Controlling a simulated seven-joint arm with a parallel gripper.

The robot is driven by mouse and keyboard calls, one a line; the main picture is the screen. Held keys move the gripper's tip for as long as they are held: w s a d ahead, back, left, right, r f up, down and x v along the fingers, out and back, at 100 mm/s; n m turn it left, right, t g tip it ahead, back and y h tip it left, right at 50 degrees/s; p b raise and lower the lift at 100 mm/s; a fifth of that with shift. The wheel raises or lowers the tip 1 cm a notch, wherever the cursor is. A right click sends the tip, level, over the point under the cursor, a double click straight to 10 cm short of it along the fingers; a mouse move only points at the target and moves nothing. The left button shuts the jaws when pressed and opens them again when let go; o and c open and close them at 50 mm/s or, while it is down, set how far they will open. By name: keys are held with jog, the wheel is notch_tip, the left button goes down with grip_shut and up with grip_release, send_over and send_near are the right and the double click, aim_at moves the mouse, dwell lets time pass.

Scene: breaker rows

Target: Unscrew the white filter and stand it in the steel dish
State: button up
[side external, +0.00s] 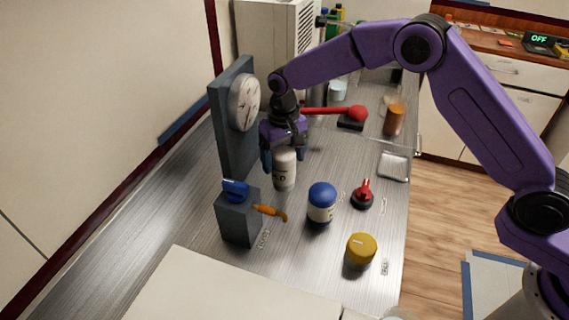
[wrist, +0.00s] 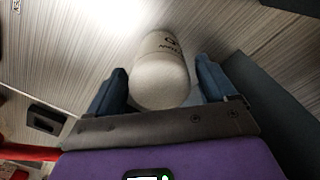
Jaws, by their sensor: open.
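The white filter (side external: 285,173) is an upright white cylinder with dark lettering, beside the grey gauge panel. My gripper (side external: 284,155) points down over its upper part, open, with one blue finger on each side. In the wrist view the filter (wrist: 161,80) lies between the two spread fingers of my gripper (wrist: 160,72), with a gap visible at least on the right. My gripper hides the filter's top, and I cannot tell how it is attached. The steel dish (side external: 394,166), a shallow square tray, sits near the counter's right edge and looks empty.
A grey panel with a round gauge (side external: 243,102) stands left of the filter. In front are a grey block with a blue knob (side external: 236,190) and orange lever (side external: 270,212), a blue-capped jar (side external: 321,203), red-handled knob (side external: 363,196) and yellow cap (side external: 361,249). A red lever (side external: 335,111) lies behind.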

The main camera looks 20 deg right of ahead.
jog(key=m, duration=0.5)
jog(key=shift+m, duration=0.4)
jog(key=m, duration=0.4)
jog(key=c, duration=1)
jog(key=n, duration=0.3)
jog(key=shift+n, duration=0.3)
jog(key=shift+r, duration=0.1)
jog(key=shift+r, duration=2.4)
